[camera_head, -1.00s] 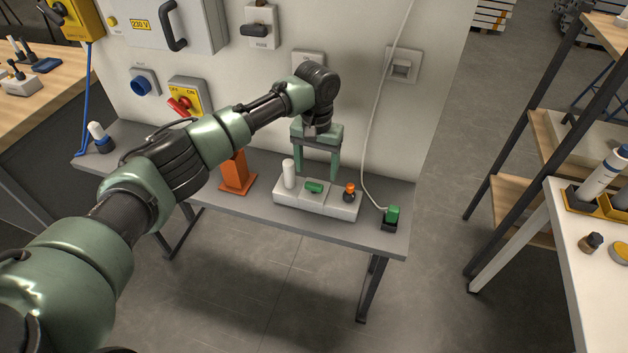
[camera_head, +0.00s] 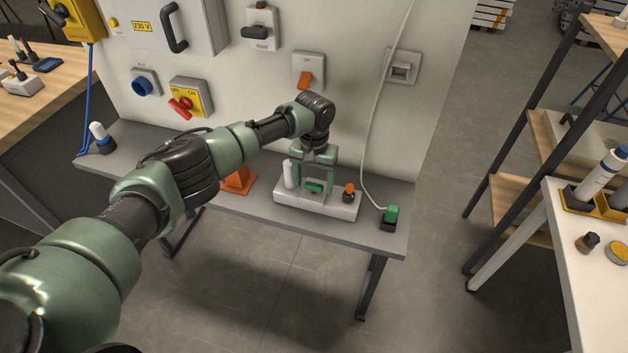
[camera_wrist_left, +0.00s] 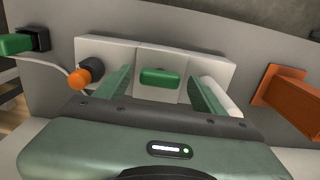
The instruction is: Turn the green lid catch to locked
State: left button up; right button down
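The green lid catch (camera_head: 313,188) is a small rounded bar on the middle of a white block (camera_head: 345,211) on the grey bench. It lies crosswise, along the block's length. In the left wrist view the catch (camera_wrist_left: 160,78) shows between my fingers. My left gripper (camera_head: 314,181) points down, open, just over the block, with one finger on each side of the catch and a visible gap to both. It also shows in the left wrist view (camera_wrist_left: 160,82). I cannot tell whether the fingertips touch the block. My right gripper is not in view.
A white cylinder (camera_head: 290,174) and an orange-topped knob (camera_head: 349,190) flank the catch on the block. An orange stand (camera_head: 238,181) is to the left, a green-topped plug (camera_head: 391,214) with a cable to the right. The wall behind carries switches, including an orange lever (camera_head: 305,80).

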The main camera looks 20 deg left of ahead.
pick_arm(q)
jog(key=c, duration=1.3)
jog(key=shift+m, duration=0.4)
jog(key=m, duration=0.3)
jog(key=shift+m, duration=0.3)
jog(key=m, duration=0.9)
jog(key=shift+b, duration=0.35)
jog(key=shift+m, duration=2.3)
